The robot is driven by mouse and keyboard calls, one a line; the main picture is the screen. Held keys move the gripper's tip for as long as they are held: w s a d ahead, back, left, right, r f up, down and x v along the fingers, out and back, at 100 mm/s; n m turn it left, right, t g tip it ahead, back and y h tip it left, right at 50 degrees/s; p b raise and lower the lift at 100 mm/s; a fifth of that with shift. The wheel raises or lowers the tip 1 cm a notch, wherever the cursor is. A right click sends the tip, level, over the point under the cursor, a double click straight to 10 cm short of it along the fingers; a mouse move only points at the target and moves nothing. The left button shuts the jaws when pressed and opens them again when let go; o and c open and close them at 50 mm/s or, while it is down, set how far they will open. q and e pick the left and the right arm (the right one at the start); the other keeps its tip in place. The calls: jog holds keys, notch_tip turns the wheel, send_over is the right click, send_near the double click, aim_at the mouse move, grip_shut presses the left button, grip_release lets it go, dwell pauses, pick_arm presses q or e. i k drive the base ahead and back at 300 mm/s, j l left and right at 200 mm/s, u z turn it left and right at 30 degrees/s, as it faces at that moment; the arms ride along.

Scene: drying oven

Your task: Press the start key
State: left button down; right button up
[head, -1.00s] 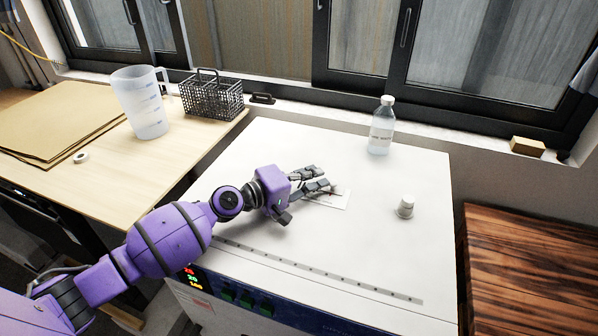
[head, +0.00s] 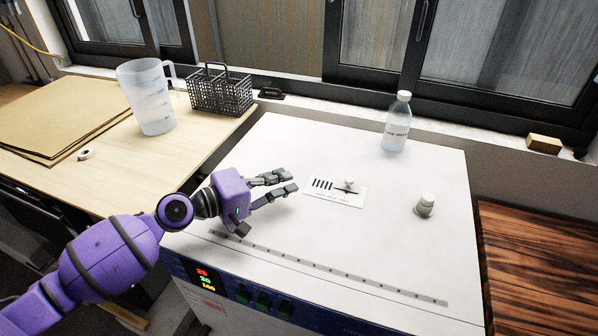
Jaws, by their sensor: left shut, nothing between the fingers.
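The drying oven (head: 400,240) is a white box with a blue control panel (head: 225,296) along its front top edge. The panel has a display (head: 204,279) with red, green and yellow digits. To its right are dark green keys (head: 263,299); their labels are too small to read, so I cannot tell which is the start key. My left gripper (head: 294,181) is shut and empty above the oven top, left of a slotted vent plate (head: 325,196). It is behind the panel and apart from the keys. My right gripper is not in view.
A pitcher (head: 148,98), a wire basket (head: 220,93) and brown sheets (head: 60,120) are on the wooden table at left. Dark wood (head: 535,265) lies at right.

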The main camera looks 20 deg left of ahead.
aim_at(285, 313)
jog(key=k+j, duration=0.8)
jog(key=j, duration=0.1)
